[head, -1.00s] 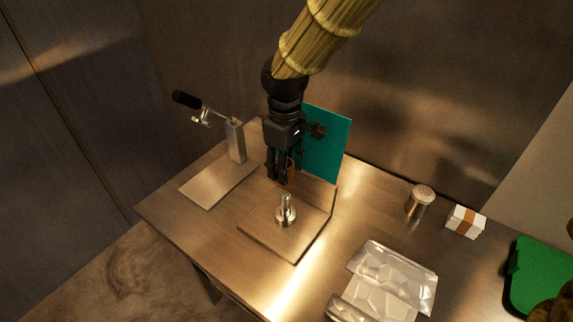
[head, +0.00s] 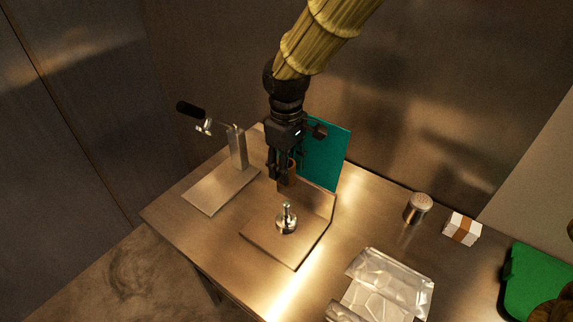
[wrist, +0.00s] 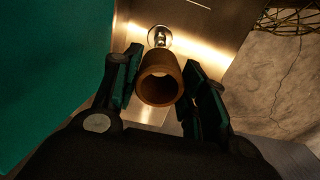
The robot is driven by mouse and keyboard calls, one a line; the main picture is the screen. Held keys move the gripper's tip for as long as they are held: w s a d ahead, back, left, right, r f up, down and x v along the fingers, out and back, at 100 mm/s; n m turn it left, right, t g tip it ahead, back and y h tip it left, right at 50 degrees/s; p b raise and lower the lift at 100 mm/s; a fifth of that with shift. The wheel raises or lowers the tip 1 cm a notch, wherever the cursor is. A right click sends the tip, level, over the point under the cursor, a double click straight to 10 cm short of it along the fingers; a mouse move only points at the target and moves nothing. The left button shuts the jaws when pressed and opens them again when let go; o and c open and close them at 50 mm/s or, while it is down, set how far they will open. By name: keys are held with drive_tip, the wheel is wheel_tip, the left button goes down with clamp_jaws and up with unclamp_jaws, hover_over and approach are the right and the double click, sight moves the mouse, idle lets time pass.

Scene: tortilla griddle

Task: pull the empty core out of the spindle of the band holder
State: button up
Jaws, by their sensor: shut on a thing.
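The empty core, a short brown open tube (wrist: 160,85), is between the two fingers of my gripper (wrist: 158,90) in the wrist view. My gripper is shut on it, and its open end faces the wrist camera. In the head view my gripper (head: 281,172) points down with the core (head: 289,176) partly hidden behind its fingers. The metal spindle (head: 287,217) of the band holder (head: 283,246) stands bare and upright on its base plate. The core is off the spindle, above and behind it. The spindle also shows beyond the core in the wrist view (wrist: 160,37).
A teal board (head: 326,155) stands upright close behind my gripper. A lever press (head: 238,150) with a black handle is at the left. A shaker (head: 417,208), a banded white stack (head: 462,228), a clear plastic packet (head: 390,285) and a green container (head: 538,285) are at the right.

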wheel_tip(320, 180, up, 3)
drive_tip(key=p, duration=0.3)
idle(0.4)
